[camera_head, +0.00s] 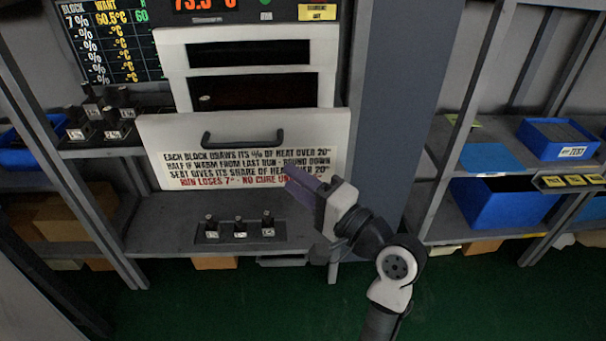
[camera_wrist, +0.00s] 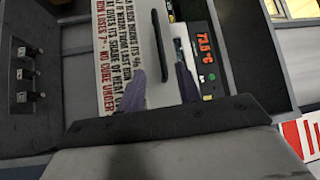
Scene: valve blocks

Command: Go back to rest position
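My gripper (camera_head: 298,184) is raised in front of the lower right part of the oven's white front panel (camera_head: 142,150), to the right of and below its dark handle (camera_head: 243,138). In the wrist view, the two purple fingers of my gripper (camera_wrist: 161,88) stand apart with nothing held between them. The dark handle (camera_wrist: 160,45) appears beyond the fingertips, apart from them. The panel carries printed text about heat, partly covered by my gripper in the head view.
Three small dark blocks (camera_head: 239,229) stand on the lower shelf. Several more blocks (camera_head: 102,112) sit on the left shelf. A red temperature display (camera_wrist: 204,55) is beside the panel. A grey post (camera_head: 402,110) rises close behind my arm.

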